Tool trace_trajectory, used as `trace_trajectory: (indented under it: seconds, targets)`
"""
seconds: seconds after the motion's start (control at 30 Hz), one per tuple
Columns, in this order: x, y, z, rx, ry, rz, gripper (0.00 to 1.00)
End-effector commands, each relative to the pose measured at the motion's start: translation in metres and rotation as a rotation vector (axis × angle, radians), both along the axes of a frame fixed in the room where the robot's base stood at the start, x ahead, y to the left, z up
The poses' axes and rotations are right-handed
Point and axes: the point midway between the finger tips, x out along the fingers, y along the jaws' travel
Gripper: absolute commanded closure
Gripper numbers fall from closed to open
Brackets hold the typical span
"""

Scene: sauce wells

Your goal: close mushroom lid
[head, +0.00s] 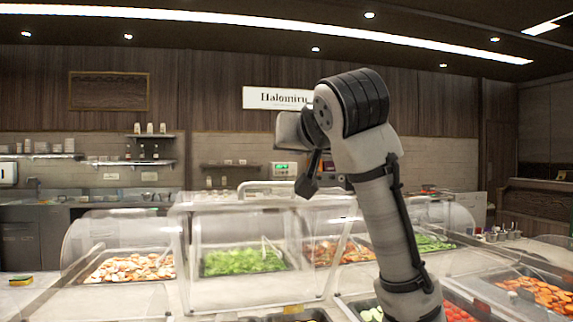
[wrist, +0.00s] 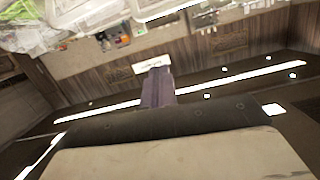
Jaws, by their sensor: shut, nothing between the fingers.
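A well of pale sliced food that looks like mushrooms (head: 130,267) is at the left in the head view. A clear curved lid (head: 100,232) shows around and above it; I cannot tell how far it is open. My gripper (head: 307,186) is raised above the counter, right of the mushrooms and apart from every lid. Its dark fingers (wrist: 157,88) are shut and empty in the wrist view. The wrist view is tilted and faces mostly the ceiling and a wall, with blurred clear covers at its top left. The mushrooms cannot be made out there.
A clear cover with a pale handle (head: 280,185) stands over a well of greens (head: 243,260) in the middle. More wells, one with orange slices (head: 540,293), lie to the right. Shelves (head: 130,162) line the back wall. The air around my gripper is free.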

Motion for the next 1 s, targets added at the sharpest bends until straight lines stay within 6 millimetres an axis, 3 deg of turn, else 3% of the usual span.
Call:
trace_trajectory:
  seconds: [0.13, 0.27, 0.67, 1.0]
  targets:
    - [-0.004, -0.012, 0.005, 0.001, 0.036, -0.029, 1.0]
    - [0.009, -0.011, 0.002, 0.001, 0.041, -0.03, 1.0]
    - [0.091, 0.003, -0.016, 0.0, 0.04, -0.029, 1.0]
    - [0.07, 0.003, -0.048, 0.0, 0.036, -0.028, 1.0]
